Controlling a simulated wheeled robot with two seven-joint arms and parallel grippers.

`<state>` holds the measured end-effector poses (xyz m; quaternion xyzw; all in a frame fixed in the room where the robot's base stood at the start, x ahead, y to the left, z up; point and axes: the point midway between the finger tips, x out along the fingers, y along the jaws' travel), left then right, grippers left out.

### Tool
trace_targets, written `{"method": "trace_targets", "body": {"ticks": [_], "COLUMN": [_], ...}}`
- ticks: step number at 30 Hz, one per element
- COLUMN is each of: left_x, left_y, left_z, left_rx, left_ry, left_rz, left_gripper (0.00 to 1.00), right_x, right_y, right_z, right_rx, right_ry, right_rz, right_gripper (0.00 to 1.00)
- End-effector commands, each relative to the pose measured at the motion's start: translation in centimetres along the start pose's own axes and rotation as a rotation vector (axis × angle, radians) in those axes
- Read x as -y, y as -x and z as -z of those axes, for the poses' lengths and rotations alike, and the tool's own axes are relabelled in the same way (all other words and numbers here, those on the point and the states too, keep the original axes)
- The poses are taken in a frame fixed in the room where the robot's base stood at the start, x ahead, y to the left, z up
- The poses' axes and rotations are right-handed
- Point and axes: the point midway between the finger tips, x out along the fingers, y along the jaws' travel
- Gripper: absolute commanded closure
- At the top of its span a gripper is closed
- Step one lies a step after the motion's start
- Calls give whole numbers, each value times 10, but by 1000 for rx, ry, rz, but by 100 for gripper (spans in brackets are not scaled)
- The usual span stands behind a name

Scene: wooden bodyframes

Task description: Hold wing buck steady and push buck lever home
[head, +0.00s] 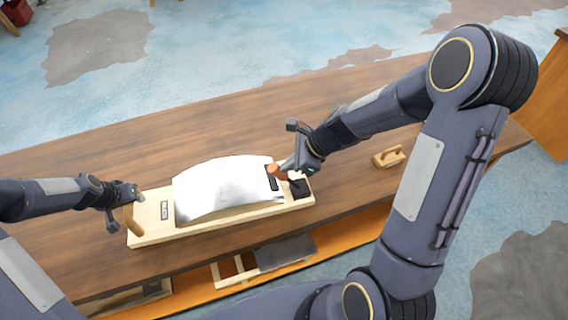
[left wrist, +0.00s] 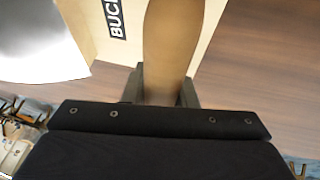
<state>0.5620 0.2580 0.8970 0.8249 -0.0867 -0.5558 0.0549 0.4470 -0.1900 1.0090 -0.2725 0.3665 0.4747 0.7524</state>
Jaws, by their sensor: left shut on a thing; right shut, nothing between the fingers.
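The wing buck (head: 152,210) is a pale wooden board with a curved shiny metal panel (head: 225,188) over its middle. It lies on the brown bench. My left gripper (head: 130,198) is shut on the buck's wooden handle (head: 133,222) at its left end. In the left wrist view the handle (left wrist: 172,45) stands between the fingers, with a partly hidden black label beside it. At the right end is the buck lever (head: 277,173), with a reddish-brown grip, beside a black block (head: 299,188). My right gripper (head: 292,168) is shut and empty at the lever; whether it touches is unclear.
The wooden bench (head: 120,150) has free room behind the buck. A small wooden block with a handle (head: 389,156) lies to the right. A lower shelf holds a wooden frame and a grey piece (head: 285,252). My right arm spans the right side.

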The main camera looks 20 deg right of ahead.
Motion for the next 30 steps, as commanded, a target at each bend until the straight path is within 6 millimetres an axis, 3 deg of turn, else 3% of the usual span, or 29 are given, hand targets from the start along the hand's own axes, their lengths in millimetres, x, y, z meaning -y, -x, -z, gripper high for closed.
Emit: {"method": "trace_targets", "body": {"ticks": [1,8,14,21,30], "left_x": [-14,-14,-12,-9,-6], "left_y": [-2,-2,-2,-1,-1], "left_z": [-1,-2,-2,-1,0], "left_rx": [8,9,8,6,4], "left_ry": [-11,-10,-8,-7,-6], "left_rz": [-23,-23,-20,-15,-11], "left_gripper": [100,100,100,100,100], "right_x": [-10,-9,-3,-6,-9], "right_y": [-7,3,41,95,129], "right_z": [-5,0,17,-4,-14], "right_rx": [10,9,5,5,1], "right_ry": [5,5,1,6,2], "right_rz": [-32,-28,-2,3,1], "right_gripper": [100,100,100,100,100]}}
